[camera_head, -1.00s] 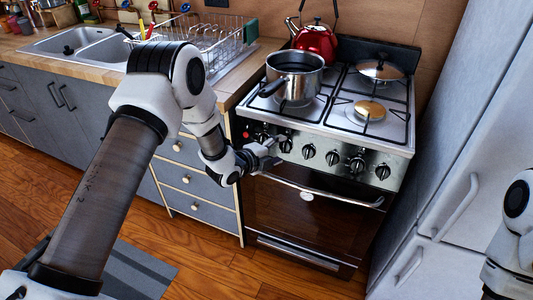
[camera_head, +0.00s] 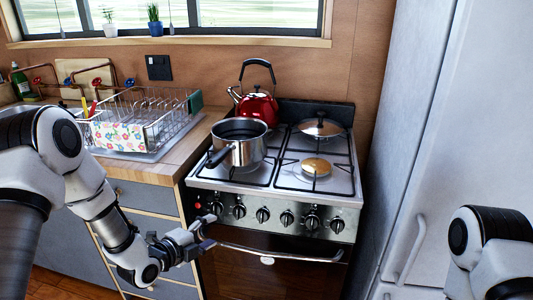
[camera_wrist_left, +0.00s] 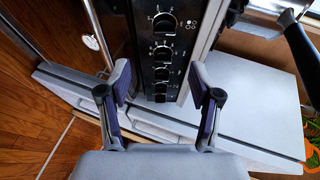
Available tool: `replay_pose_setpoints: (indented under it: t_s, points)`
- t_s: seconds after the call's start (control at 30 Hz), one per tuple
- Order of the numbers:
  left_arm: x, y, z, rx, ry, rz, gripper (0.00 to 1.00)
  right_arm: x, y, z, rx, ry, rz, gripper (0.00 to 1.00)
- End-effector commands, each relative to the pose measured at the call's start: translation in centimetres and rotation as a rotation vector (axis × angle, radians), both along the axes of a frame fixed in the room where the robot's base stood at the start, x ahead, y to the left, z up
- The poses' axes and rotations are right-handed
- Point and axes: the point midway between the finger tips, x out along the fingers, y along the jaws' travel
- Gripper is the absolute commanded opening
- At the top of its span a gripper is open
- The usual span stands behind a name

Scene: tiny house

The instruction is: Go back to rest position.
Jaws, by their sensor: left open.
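My left gripper (camera_head: 203,232) is in front of the stove's control panel at its left end, near the leftmost knobs. In the left wrist view the left gripper (camera_wrist_left: 160,92) has its two fingers apart with nothing held between them. The row of black knobs (camera_wrist_left: 162,52) lies beyond the fingers. My right arm (camera_head: 490,250) shows at the right edge of the head view, and its gripper is out of the picture.
The stove (camera_head: 318,205) carries a steel pot (camera_head: 240,152) and a red kettle (camera_head: 258,108). The oven handle (camera_head: 280,255) juts out close to my left gripper. A dish rack (camera_head: 135,122) stands left, a fridge (camera_head: 425,130) right.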

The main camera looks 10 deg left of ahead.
Motion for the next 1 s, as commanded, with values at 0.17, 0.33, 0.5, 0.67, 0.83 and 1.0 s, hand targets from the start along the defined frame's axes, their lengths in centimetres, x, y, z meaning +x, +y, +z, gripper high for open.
replay_pose_setpoints:
  t_s: [0.17,0.33,0.5,0.67,0.83,1.0]
  points:
    - [-5.5,-3.1,-5.9,0.035,0.209,-0.053,0.64,0.0,0.0,3.0,0.0,0.0,0.0,0.4]
    - [-18.3,-4.1,-14.3,-0.117,0.759,0.215,0.64,0.0,0.0,5.3,0.0,-0.001,0.0,0.4]
    - [-30.9,-1.9,-17.1,-0.404,1.209,0.937,0.64,0.0,0.0,6.0,0.0,0.0,0.0,0.4]
    - [-34.6,-0.3,-16.9,-0.66,1.245,1.483,0.64,0.0,0.0,5.7,0.0,0.0,0.0,0.4]
    - [-34.8,-0.2,-16.9,-0.763,1.226,1.621,0.64,0.0,0.0,5.7,0.0,0.0,0.0,0.4]
    - [-34.8,-0.3,-16.9,-0.765,1.225,1.619,0.64,0.0,0.0,5.7,0.0,0.0,0.0,0.4]
